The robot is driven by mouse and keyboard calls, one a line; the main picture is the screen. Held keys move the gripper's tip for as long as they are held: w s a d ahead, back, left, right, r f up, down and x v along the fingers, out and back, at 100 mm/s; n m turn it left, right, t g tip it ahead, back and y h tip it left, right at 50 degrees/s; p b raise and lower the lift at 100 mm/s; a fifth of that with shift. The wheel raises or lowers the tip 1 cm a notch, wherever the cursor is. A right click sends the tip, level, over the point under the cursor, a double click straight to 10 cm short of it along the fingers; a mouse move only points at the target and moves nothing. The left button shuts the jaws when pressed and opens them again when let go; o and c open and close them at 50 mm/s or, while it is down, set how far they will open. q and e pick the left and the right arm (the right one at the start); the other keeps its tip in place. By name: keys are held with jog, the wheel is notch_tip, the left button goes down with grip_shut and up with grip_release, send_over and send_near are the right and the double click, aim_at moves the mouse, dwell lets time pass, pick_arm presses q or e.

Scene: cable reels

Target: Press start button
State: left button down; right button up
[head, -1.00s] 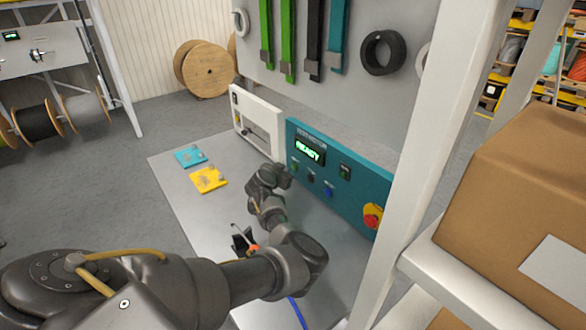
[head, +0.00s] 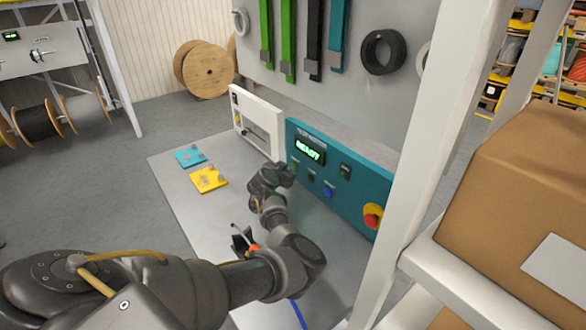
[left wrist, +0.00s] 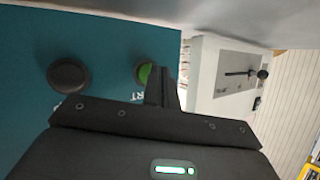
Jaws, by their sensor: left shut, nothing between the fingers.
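The teal control panel (head: 350,195) stands at the back of the grey table, with a lit green display (head: 308,151) that seems to read READY. The green start button (left wrist: 143,73) shows in the left wrist view, partly hidden behind my finger; lettering ending in "RT" is below it. A black button (left wrist: 68,75) is left of it. My left gripper (head: 288,171) is shut and empty, its tip close in front of the panel's left end. It shows in the left wrist view (left wrist: 164,85) overlapping the green button's edge; I cannot tell whether they touch. My right gripper is not in view.
A blue button (head: 328,191) and a red stop knob on yellow (head: 372,216) are further right on the panel. A white device (head: 258,122) adjoins it on the left. Cyan (head: 190,156) and yellow (head: 208,179) plates lie on the table. A white rack post (head: 425,170) stands at right.

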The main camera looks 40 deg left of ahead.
pick_arm(q)
jog(key=shift+w+d, duration=0.15)
jog(key=shift+w, duration=0.25)
dwell(0.5)
jog(key=shift+s+a, duration=0.25)
jog(key=shift+s, duration=0.55)
jog(key=shift+s+a+p, duration=0.3)
jog(key=shift+s+p, duration=0.35)
jog(key=shift+s, duration=0.3)
jog(key=shift+s+a+p, duration=0.3)
jog(key=shift+s+p, duration=0.3)
jog(key=shift+s, duration=0.3)
jog(key=shift+s+a, duration=0.1)
jog(key=shift+s, duration=0.45)
jog(key=shift+a, duration=0.1)
